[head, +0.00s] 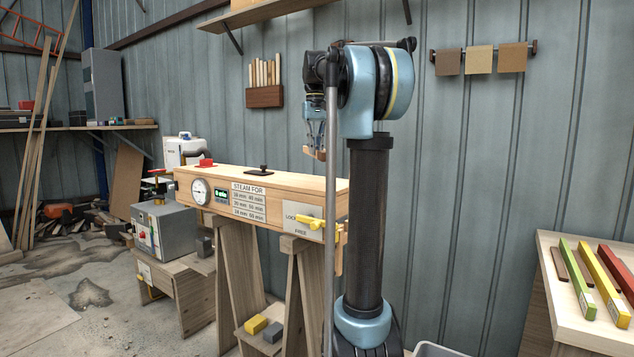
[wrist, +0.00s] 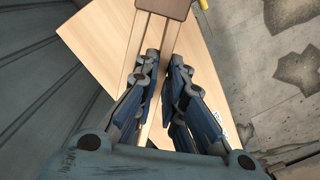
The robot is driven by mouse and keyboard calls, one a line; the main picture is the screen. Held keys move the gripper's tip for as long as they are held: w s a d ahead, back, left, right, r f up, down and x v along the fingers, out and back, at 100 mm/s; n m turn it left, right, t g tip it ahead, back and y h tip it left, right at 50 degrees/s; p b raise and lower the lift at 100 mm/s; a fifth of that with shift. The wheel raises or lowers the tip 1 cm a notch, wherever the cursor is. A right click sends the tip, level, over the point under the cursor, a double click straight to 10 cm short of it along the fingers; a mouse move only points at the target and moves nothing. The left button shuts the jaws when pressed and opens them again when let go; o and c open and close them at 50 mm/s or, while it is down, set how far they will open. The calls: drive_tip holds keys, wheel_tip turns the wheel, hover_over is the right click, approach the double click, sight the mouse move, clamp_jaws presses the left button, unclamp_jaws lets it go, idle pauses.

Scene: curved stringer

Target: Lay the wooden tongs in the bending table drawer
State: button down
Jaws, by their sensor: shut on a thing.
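My gripper (head: 316,143) is high above the right part of the steam box, in front of the wall. It is shut on the wooden tongs (head: 320,155), of which only a small light-brown end shows in the head view. In the wrist view the fingers (wrist: 163,80) close around the tongs (wrist: 153,30), two pale strips meeting a brown block at the top edge. The lower part of the tongs is hidden by the fingers. I cannot make out a bending table drawer in either view.
The wooden steam box (head: 285,183), with a gauge and a yellow lever (head: 310,222), stands on trestles below my gripper. A pale table (head: 565,305) with coloured bars is at the right. A grey machine (head: 165,232) stands at the left. Floor at the far left is open.

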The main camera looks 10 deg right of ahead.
drive_tip(key=shift+d+f, duration=0.15)
drive_tip(key=shift+f, duration=4.45)
drive_tip(key=c, duration=1.7)
unclamp_jaws()
